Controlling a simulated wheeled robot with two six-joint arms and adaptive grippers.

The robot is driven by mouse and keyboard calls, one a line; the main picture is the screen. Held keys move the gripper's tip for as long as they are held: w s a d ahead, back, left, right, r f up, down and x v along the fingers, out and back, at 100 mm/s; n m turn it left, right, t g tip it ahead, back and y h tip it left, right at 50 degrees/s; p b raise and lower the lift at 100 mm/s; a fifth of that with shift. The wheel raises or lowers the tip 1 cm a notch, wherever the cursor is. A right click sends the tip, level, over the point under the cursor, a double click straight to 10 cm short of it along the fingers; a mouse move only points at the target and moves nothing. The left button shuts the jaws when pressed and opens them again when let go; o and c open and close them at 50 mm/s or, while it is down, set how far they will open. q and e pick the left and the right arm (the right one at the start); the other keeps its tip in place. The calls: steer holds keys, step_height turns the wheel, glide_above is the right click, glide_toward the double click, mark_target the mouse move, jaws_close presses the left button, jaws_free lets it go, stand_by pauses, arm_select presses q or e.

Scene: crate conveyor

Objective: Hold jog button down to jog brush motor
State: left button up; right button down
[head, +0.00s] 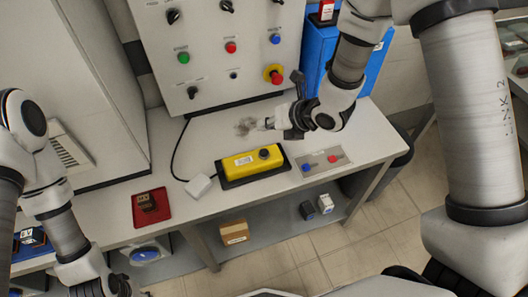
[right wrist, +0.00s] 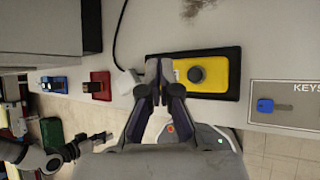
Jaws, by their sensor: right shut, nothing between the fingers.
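A yellow box (head: 243,165) with one round black button (head: 264,153) on top lies on a black base on the worktop. In the right wrist view the yellow box (right wrist: 214,86) and its black button (right wrist: 196,74) show just right of my fingertips. My right gripper (head: 267,124) is shut and empty above the worktop, apart from the button; its fingertips (right wrist: 158,68) overlap the box's left end in the wrist view. My left gripper (head: 117,286) is at the bottom left edge, partly cut off, far from the box.
An upright control panel (head: 215,75) with several buttons and knobs, including a red emergency stop (head: 274,74), stands behind the worktop. A key plate (head: 321,163) lies right of the box, a red tray (head: 150,208) and white block (head: 198,186) left. A black cable runs behind the block.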

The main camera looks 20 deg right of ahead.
mark_target(266, 153)
step_height(266, 153, down, 7)
steer(key=b, duration=0.4)
steer(key=shift+f+b, duration=0.4)
steer(key=shift+b, duration=0.15)
steer(key=shift+r, duration=0.1)
stand_by(0.5)
steer(key=shift+f+b, duration=0.45)
steer(key=shift+b, duration=0.1)
steer(key=shift+f+b, duration=0.45)
steer(key=shift+b, duration=0.1)
stand_by(0.5)
stand_by(2.5)
steer(key=shift+r+p, duration=0.5)
steer(key=shift+r, duration=0.4)
